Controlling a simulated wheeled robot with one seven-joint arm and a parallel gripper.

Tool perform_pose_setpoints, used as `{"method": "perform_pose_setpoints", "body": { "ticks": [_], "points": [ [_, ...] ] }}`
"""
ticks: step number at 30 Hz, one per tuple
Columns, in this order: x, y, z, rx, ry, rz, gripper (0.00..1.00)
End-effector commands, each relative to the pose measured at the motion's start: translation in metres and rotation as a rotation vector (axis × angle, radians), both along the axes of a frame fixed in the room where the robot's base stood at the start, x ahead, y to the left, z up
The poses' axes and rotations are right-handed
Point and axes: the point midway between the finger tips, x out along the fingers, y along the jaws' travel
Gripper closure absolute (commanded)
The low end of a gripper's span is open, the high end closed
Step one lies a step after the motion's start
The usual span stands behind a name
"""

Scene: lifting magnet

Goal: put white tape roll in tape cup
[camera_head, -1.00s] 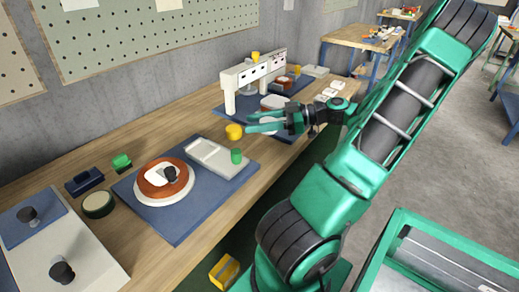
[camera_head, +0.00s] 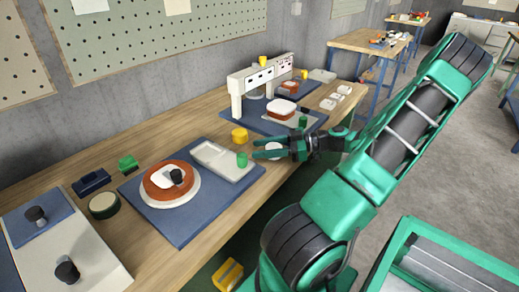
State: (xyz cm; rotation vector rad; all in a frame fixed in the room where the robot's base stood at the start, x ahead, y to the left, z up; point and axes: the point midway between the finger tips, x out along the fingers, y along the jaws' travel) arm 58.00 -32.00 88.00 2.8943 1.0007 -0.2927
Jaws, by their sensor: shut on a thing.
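My gripper (camera_head: 266,150) is over the front edge of the bench, right of the green cylinder (camera_head: 242,160). Its green fingers are shut on a small white round thing, which looks like the white tape roll (camera_head: 275,147); the fingers partly hide it. I cannot tell for sure which thing is the tape cup. A round orange-brown holder (camera_head: 157,194) with a white base and a white and black top stands on a blue mat at the left. A dark green round thing with a cream top (camera_head: 103,205) stands left of it.
A pale grey tray (camera_head: 211,153) lies on the blue mat (camera_head: 180,232), with a yellow piece (camera_head: 239,135) behind it. A white gantry (camera_head: 262,73) stands farther back. A green block (camera_head: 127,163) and a navy block (camera_head: 91,182) lie at the left.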

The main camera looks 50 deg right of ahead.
Motion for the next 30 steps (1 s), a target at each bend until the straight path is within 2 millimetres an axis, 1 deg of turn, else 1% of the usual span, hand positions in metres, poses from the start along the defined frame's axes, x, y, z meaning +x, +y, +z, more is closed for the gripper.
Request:
{"method": "perform_pose_setpoints", "body": {
  "ticks": [2, 3, 5, 18, 23, 27, 30],
  "points": [
    [0.000, 0.001, -0.002, 0.001, -0.001, 0.001, 0.80],
    [0.000, 0.000, -0.002, 0.001, -0.001, 0.001, 0.53],
    [0.000, 0.001, -0.002, 0.001, -0.001, 0.001, 0.39],
    [0.000, 0.000, -0.003, 0.001, -0.003, 0.000, 0.39],
    [-0.020, -0.017, 0.002, -0.004, 0.000, 0.000, 0.39],
    [-0.037, -0.040, 0.006, -0.004, 0.001, -0.002, 0.39],
    [-0.051, -0.051, 0.011, -0.002, 0.001, -0.001, 0.39]
  ]
}}
